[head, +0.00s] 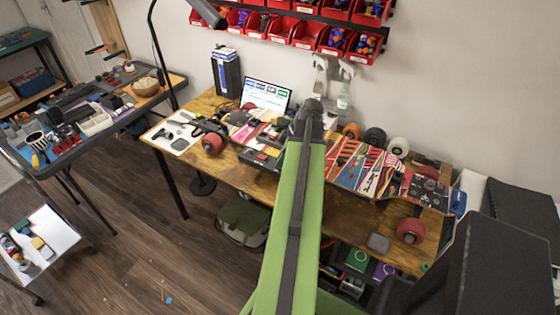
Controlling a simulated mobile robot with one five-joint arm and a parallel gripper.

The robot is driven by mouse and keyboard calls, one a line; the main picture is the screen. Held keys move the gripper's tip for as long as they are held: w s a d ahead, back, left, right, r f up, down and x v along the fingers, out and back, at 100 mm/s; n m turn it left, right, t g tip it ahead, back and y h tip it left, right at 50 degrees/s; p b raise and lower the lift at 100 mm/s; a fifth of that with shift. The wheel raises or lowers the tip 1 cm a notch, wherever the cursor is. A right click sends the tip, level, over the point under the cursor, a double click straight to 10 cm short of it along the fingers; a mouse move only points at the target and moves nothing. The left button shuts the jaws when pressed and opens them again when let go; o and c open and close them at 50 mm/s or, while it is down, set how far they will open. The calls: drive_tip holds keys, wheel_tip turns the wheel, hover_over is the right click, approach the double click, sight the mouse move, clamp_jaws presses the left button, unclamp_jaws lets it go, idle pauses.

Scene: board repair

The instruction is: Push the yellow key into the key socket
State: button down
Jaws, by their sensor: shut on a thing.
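My gripper (312,108) is the dark end of my green arm, over the wooden workbench (205,106) near its back edge. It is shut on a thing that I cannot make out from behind. The yellow key is not seen; my gripper and arm may hide it. I cannot pick out the key socket among the small items on the bench.
Skateboard decks (362,168) lie on the bench right of my arm, with red wheels (411,231) near its front. A laptop (266,95) stands left of my gripper. Red bins (305,35) hang on the wall above. A cluttered side table (60,153) stands at left.

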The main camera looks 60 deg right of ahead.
idle(0.3)
drive_tip(key=c, duration=1.2)
unclamp_jaws()
drive_tip(key=o, duration=0.3)
drive_tip(key=shift+r+p, duration=1.45)
drive_tip(key=shift+p, duration=0.05)
